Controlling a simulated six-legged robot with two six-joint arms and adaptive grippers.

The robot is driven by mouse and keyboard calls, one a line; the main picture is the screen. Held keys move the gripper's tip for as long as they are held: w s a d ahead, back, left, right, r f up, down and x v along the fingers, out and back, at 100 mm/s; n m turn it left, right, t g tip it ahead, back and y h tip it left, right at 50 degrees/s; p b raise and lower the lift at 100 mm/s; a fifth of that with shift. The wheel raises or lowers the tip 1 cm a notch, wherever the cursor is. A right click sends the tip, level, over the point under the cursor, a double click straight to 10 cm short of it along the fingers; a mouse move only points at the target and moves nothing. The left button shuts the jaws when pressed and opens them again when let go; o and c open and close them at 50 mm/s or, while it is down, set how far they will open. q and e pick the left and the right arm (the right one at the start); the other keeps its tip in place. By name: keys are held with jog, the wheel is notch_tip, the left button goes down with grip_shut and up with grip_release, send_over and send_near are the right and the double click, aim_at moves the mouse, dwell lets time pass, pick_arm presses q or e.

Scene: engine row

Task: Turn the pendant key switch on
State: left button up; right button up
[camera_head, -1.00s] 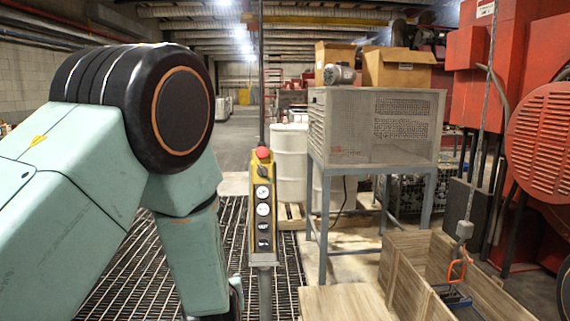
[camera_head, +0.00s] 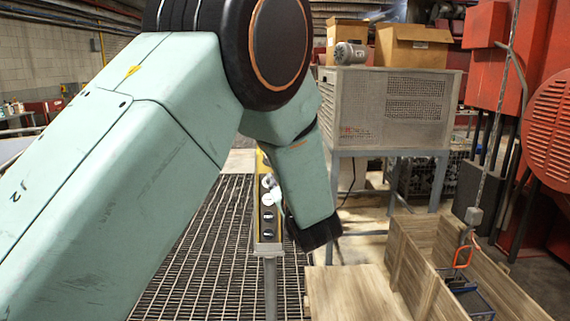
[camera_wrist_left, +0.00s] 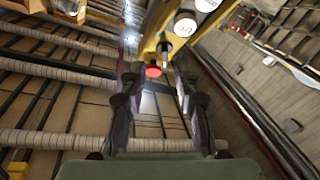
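The yellow pendant (camera_head: 267,235) stands upright on a grey post in the head view, its upper part hidden behind my left arm. Its lower round buttons show; the red button and key switch are hidden there. In the left wrist view, the pendant (camera_wrist_left: 151,40) comes in from the top, with its red button (camera_wrist_left: 153,71) between my finger ends and white buttons (camera_wrist_left: 185,24) above. A small dark piece, seemingly the key switch (camera_wrist_left: 164,48), sits just above the red button. My left gripper (camera_wrist_left: 157,82) is open and appears empty; contact cannot be told. My right gripper is not in view.
A wooden crate (camera_head: 400,262) stands right of the pendant. Behind is a metal stand with a grey ventilated box (camera_head: 385,108), and red machinery (camera_head: 545,130) at the far right. Metal grating (camera_head: 190,250) covers the floor around the pendant.

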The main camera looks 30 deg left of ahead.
pick_arm(q)
jog(key=x, duration=0.2)
jog(key=p+x, duration=0.1)
jog(key=x, duration=0.2)
jog(key=s+a+x, duration=0.1)
jog(key=x, duration=0.1)
jog(key=shift+w+a+r, duration=0.15)
jog(key=shift+w+r, duration=0.05)
jog(key=shift+w, duration=0.1)
jog(key=shift+a, duration=0.2)
jog(key=shift+r, duration=0.1)
jog(key=shift+s+d+r, duration=0.1)
jog(key=shift+d+r, duration=0.05)
jog(key=shift+d, duration=0.3)
jog(key=shift+c, duration=0.6)
jog(key=shift+w+a, duration=0.15)
jog(key=shift+w, duration=0.1)
jog(key=c, duration=0.3)
jog(key=shift+s+a, duration=0.1)
jog(key=shift+s, duration=0.1)
grip_shut()
